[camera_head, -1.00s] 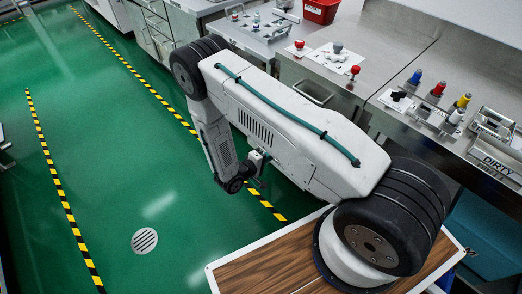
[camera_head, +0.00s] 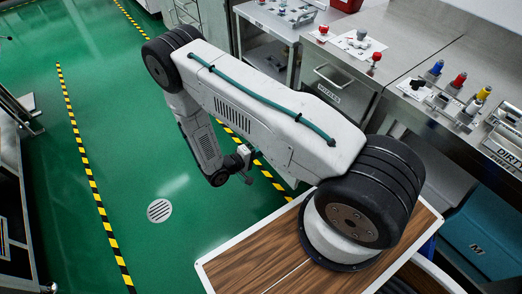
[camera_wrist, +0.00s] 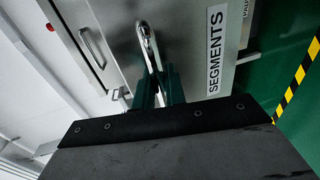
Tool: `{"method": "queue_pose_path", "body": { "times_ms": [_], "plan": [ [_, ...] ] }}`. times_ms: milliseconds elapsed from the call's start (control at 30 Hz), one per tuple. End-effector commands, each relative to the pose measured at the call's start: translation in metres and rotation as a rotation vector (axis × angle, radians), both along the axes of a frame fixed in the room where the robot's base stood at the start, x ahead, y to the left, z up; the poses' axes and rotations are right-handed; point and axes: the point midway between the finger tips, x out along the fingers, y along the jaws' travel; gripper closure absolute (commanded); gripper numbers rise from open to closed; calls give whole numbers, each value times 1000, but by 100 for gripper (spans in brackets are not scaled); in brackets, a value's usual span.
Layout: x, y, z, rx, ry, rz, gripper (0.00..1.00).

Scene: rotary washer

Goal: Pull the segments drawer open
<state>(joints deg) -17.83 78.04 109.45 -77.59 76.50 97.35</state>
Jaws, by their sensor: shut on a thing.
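The segments drawer front (camera_wrist: 190,50) fills the upper middle of the wrist view, with a white label reading SEGMENTS (camera_wrist: 217,52) on it. Its metal bar handle (camera_wrist: 146,42) runs down between the dark green fingers of my gripper (camera_wrist: 155,90). My gripper is shut on this handle, and its dark body hides the lower part of the view. In the head view my arm covers the area where the gripper works, so I cannot make out the segments drawer there. How far the drawer stands out is not clear from these frames.
Another drawer (camera_wrist: 85,55) with a handle is beside it. In the head view, a labelled drawer front (camera_head: 340,88) sits under the steel counter (camera_head: 425,70), which carries colored-topped parts. Green floor (camera_head: 110,170) is open at left, with a drain (camera_head: 159,210) and striped tape.

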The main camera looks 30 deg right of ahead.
Motion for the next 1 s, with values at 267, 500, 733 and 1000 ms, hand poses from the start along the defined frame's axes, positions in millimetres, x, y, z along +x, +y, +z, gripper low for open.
{"method": "queue_pose_path", "body": {
  "times_ms": [267,500,733,1000],
  "plan": [
    [2,1,0,1,-3,4,70],
    [1,2,0,0,-2,3,70],
    [0,28,6,0,-2,7,70],
    [-2,69,14,1,-3,6,70]
  ]
}}
